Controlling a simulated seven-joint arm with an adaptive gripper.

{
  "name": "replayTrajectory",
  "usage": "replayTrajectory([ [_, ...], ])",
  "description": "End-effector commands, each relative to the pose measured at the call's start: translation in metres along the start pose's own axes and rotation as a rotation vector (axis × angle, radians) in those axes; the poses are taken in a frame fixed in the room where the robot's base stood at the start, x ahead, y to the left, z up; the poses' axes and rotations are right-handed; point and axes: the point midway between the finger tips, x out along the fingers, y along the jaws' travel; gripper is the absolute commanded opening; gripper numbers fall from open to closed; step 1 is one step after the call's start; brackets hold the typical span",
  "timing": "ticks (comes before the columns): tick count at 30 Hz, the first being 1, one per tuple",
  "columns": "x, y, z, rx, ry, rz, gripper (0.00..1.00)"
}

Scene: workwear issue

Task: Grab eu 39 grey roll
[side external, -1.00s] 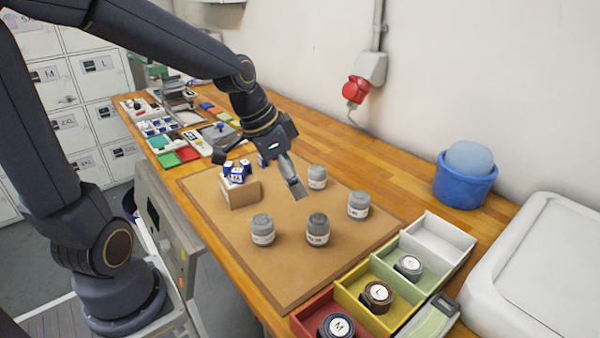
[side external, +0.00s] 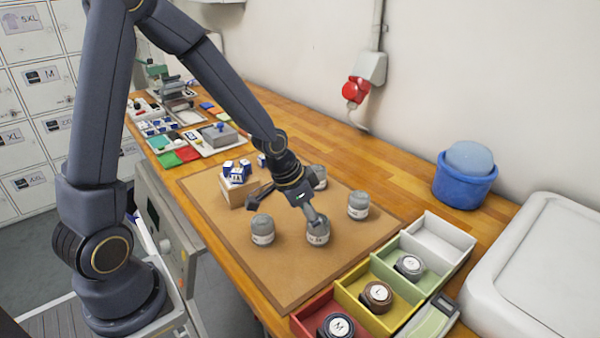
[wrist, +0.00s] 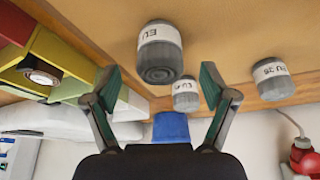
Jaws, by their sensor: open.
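Several grey rolls with white labels stand upright on the brown mat (side external: 240,270): one at front left (side external: 262,231), one at front centre (side external: 317,235), one at right (side external: 358,205) and one at the back (side external: 321,175), partly hidden by my gripper. My gripper (side external: 288,208) is open and low among them, with one finger in front of the front-centre roll's top. In the wrist view my gripper (wrist: 160,82) has nothing between its fingers. Two more rolls (wrist: 186,96) (wrist: 271,80) show behind.
A cardboard box (side external: 236,192) with blue-and-white cubes stands left of my gripper. Coloured bins (side external: 350,318) with dark rolls line the front right. A blue tub (side external: 463,185) stands at the back right. The mat's front is clear.

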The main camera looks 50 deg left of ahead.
Motion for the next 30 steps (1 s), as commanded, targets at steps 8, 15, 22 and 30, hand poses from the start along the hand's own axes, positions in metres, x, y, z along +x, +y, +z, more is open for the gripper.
replayTrajectory([
  [8, 0.036, 0.001, -0.004, 0.001, -0.001, 0.001, 0.84],
  [15, 0.038, 0.0, -0.004, 0.0, 0.0, 0.0, 0.84],
  [22, 0.037, 0.0, -0.004, 0.001, 0.0, 0.0, 0.6],
  [30, 0.037, 0.0, -0.004, 0.001, -0.001, 0.0, 0.32],
])
